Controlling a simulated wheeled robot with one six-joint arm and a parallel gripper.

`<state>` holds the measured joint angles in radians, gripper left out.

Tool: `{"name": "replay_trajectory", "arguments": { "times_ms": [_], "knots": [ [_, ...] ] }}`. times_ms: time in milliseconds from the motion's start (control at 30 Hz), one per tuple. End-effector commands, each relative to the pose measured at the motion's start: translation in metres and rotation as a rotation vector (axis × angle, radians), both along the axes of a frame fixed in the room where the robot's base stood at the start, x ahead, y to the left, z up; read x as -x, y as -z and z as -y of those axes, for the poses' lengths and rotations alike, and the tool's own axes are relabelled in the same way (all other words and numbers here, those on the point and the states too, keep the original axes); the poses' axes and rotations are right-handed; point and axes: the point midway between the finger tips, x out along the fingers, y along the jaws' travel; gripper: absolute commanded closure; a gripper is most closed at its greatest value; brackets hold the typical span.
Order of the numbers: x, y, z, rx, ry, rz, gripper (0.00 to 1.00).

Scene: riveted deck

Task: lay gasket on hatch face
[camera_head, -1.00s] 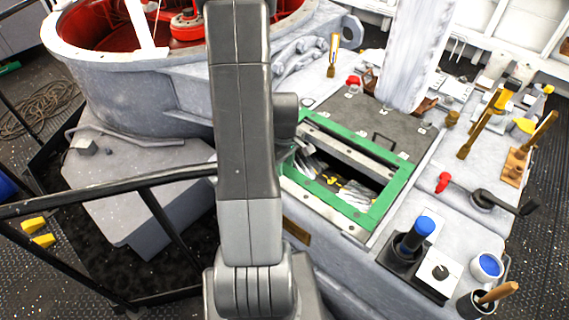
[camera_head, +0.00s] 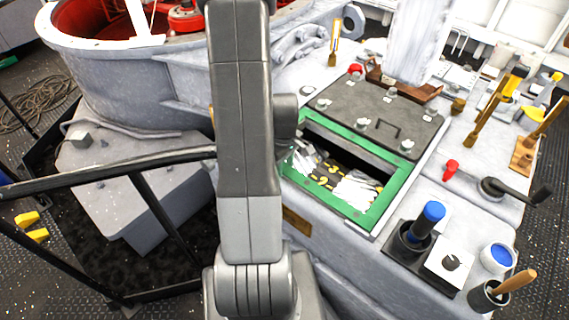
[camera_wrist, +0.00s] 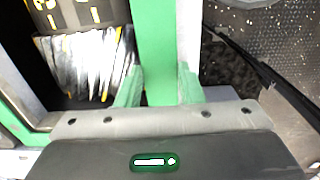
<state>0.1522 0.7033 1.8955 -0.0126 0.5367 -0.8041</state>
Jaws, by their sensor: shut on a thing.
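The gasket is a flat green rectangular frame (camera_head: 388,205) around the hatch opening in the head view. Its left side is hidden behind my arm. The hatch face, a pale metal rim, is largely covered by the green frame in that view; a pale strip of it (camera_wrist: 190,32) shows beside the green in the wrist view. In the wrist view my gripper (camera_wrist: 158,78) has a finger on each side of one green strip of the gasket (camera_wrist: 155,35) and is shut on it. I cannot tell whether the gasket touches the face all round. My gripper is hidden in the head view.
A dark lid (camera_head: 350,100) with a handle lies behind the opening. Silvery and yellow-marked items (camera_head: 340,182) lie inside the opening. A blue-topped tool (camera_head: 425,222), white box (camera_head: 450,260) and cups stand at front right. A black railing (camera_head: 110,172) runs at left.

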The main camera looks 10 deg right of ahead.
Motion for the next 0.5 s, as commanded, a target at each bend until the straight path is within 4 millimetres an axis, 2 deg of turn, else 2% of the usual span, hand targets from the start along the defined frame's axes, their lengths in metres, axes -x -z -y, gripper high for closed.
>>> {"name": "replay_trajectory", "arguments": {
  "times_ms": [233, 267, 367, 400, 500],
  "knots": [
    [0.0014, 0.0033, -0.0004, -0.001, 0.0, -0.005, 0.84],
    [0.0016, 0.0034, -0.0004, -0.001, 0.0, -0.005, 0.64],
    [0.0019, 0.0039, -0.0005, -0.001, 0.001, -0.006, 0.44],
    [0.0022, 0.0042, -0.0007, -0.002, 0.001, -0.007, 0.4],
    [0.0035, 0.0049, -0.0014, -0.003, 0.002, -0.01, 0.4]
  ]
}}
